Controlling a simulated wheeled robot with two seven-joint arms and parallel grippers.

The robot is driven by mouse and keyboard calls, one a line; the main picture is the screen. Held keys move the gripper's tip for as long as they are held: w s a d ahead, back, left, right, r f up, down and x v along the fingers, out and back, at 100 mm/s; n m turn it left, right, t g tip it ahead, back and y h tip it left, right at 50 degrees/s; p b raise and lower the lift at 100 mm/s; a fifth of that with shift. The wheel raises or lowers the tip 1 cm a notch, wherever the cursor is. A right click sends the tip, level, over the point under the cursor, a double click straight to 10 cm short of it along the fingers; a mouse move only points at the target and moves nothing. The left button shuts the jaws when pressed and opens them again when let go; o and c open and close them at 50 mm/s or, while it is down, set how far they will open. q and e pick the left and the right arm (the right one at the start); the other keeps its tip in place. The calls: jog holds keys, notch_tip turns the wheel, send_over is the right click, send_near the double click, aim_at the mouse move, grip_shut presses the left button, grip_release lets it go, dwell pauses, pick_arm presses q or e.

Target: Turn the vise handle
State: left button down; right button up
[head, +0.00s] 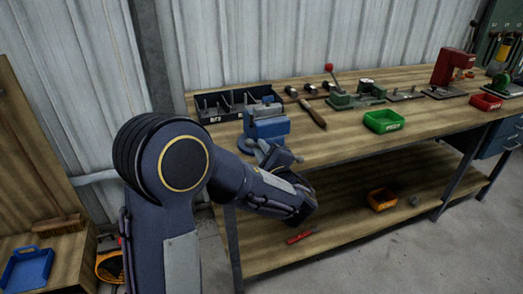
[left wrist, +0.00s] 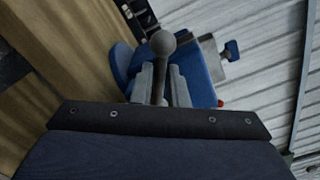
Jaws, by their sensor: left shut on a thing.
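The blue vise (head: 268,124) is at the left end of the workbench, near its front edge. In the left wrist view, the vise (left wrist: 204,88) is just beyond my fingers. The vise handle (left wrist: 161,48) is a dark bar with a round ball end. My left gripper (left wrist: 162,84) is shut on the handle, with one grey finger on each side of the bar and the ball showing past the fingertips. In the head view, my left gripper (head: 266,150) is at the front of the vise, and my wrist hides the handle. My right gripper is not in view.
A black divided bin (head: 228,112) stands behind the vise, with hammers (head: 313,113) to its right. A green tray (head: 384,121) and a red press (head: 450,68) are farther right. The lower shelf holds an orange bin (head: 382,199) and a red tool (head: 301,236).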

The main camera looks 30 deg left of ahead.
aim_at(285, 132)
pick_arm(q)
jog(key=r+m+p, duration=0.1)
jog(key=w+m+p, duration=0.1)
jog(key=m, duration=0.1)
jog(key=shift+d+r, duration=0.35)
jog(key=m+p, duration=0.2)
jog(key=m, duration=0.1)
jog(key=shift+w+d+r+p, duration=0.35)
jog(key=shift+d+r, duration=0.05)
jog(key=m+p, duration=0.2)
jog(key=w+d+m+p, duration=0.1)
jog(key=m+p, duration=0.1)
jog(key=w+d+m+p, duration=0.1)
jog(key=m+p, duration=0.1)
jog(key=shift+w+r, duration=0.25)
jog(key=shift+r, duration=0.1)
jog(key=m+p, duration=0.2)
jog(key=w+d+m, duration=0.1)
jog(key=shift+w+f+p, duration=0.1)
jog(key=shift+f+p, duration=0.15)
jog(key=shift+p, duration=0.15)
jog(key=shift+w+d+f+m+p, duration=0.15)
jog(key=shift+m+p, duration=0.15)
jog(key=shift+m, duration=0.2)
jog(key=shift+w+d+f+m+p, duration=0.15)
jog(key=shift+m+p, duration=0.15)
jog(key=shift+m, duration=0.2)
jog(key=shift+w+d+f+m, duration=0.1)
jog(key=shift+m, duration=0.2)
jog(key=shift+f, duration=0.1)
